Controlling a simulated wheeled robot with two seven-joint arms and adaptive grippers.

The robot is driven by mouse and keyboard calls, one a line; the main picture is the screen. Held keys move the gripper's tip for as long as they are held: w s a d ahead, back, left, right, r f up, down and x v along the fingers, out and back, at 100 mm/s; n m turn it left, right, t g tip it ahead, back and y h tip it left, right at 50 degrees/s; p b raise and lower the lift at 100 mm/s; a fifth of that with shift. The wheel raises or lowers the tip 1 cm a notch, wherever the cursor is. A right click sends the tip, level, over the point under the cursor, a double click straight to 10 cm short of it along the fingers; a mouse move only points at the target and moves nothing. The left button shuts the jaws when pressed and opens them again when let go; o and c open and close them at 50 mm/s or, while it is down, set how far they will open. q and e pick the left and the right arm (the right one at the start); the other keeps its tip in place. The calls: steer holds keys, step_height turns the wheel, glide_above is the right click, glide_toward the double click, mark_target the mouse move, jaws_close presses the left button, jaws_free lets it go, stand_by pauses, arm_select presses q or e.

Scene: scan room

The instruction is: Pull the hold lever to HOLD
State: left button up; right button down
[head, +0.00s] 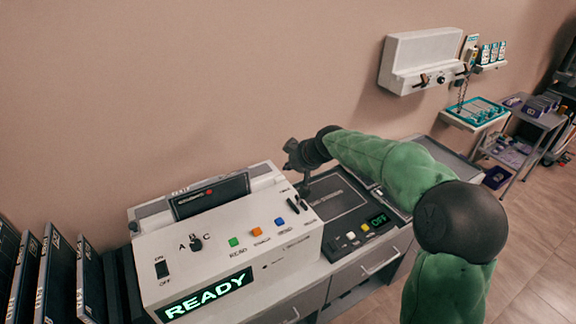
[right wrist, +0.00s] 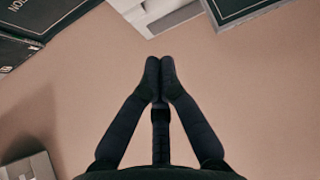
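The white console (head: 240,265) has a lit READY display (head: 205,295) on its front. At the right end of its sloped panel is a small black slot with a lever-like part (head: 293,206). Its label is too small to read, so I cannot tell whether it is the hold lever or which position it is in. My right gripper (head: 304,190) is just above and behind that part, apparently apart from it. In the right wrist view the fingertips (right wrist: 160,66) meet with nothing visible between them. My left gripper is not in view.
The panel also has a black A/C knob (head: 196,243), green (head: 233,242), orange (head: 256,232) and blue (head: 279,222) buttons, and an ON/OFF switch (head: 162,269). Dark upright cassettes (head: 60,275) stand at left; the wall is behind.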

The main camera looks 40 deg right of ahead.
steer(key=s+r, duration=0.3)
steer(key=s, duration=0.5)
stand_by(0.4)
